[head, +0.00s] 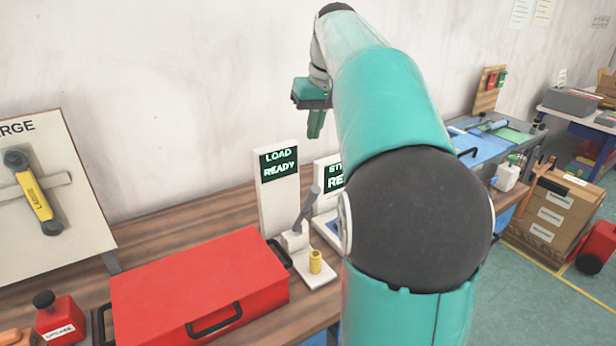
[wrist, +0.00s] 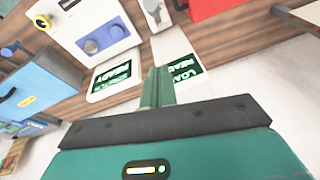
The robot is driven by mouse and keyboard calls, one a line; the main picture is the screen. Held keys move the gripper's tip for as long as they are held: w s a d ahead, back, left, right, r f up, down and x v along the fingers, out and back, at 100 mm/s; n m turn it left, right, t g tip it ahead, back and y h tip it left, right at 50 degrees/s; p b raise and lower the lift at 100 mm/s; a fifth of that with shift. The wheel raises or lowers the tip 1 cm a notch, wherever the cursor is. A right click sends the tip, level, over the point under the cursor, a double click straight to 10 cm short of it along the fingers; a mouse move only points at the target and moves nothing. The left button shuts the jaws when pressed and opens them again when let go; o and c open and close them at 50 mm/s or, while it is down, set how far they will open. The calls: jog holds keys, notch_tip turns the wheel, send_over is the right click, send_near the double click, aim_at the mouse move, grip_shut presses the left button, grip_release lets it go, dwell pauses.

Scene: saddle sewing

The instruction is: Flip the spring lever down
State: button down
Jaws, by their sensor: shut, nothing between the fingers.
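The spring lever (head: 308,212) is a grey rod on a small white base (head: 318,273). It stands up from its pivot, tilted a little to the right at the top. A brass cylinder (head: 315,262) stands on the same base, in front of the lever. My gripper (head: 315,128) is shut and empty, pointing down, well above the lever in the head view. In the wrist view my gripper's fingers (wrist: 157,88) are together, near the LOAD READY sign. The lever's fixture (wrist: 152,8) shows only partly at the top edge there.
The LOAD READY sign (head: 279,180) stands behind the lever. A second READY sign (head: 331,175) is to its right, partly hidden by my arm. A red case (head: 200,285) with black handles lies to the left. A white unit with knobs (wrist: 95,35) is nearby. The wall is behind.

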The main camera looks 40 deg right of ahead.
jog(key=f, duration=0.7)
jog(key=a+f, duration=0.1)
jog(key=f, duration=0.3)
jog(key=shift+s+a, duration=0.1)
jog(key=shift+s, duration=0.2)
jog(key=shift+f, duration=0.25)
jog(key=shift+s+a, duration=0.1)
jog(key=shift+s, duration=0.1)
jog(key=shift+w, duration=0.1)
